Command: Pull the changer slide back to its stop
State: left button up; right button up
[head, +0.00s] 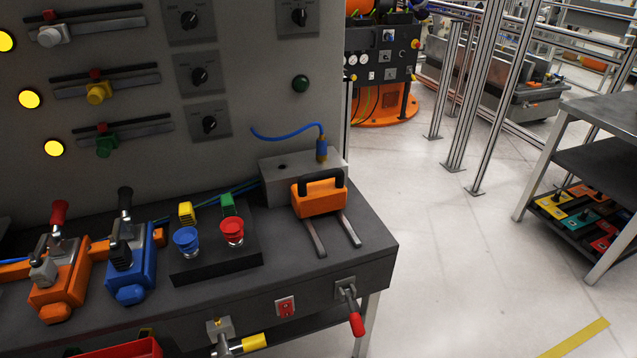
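The changer slide is an orange block (318,201) with a black arched handle (321,182) on top, at the right end of the dark bench. It sits on two grey rails (316,238) that run out toward the bench's front edge. The slide is at the back of the rails, close against a light grey housing (283,171). A bare stretch of rail shows in front of it. Neither of my grippers is in view, and nothing holds the handle.
A blue hose (289,136) loops to a blue plug (321,150) on the housing. Left of the rails is a black box with blue (186,240) and red (232,231) knobs. A red-handled lever (353,313) is on the bench front below the rails. Open floor lies right.

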aim_at(318, 192)
jog(key=l+u, duration=0.15)
jog(key=u, duration=0.3)
jog(key=i+l+u, duration=0.1)
jog(key=u, duration=0.35)
jog(key=l+u, duration=0.45)
jog(key=l, duration=0.5)
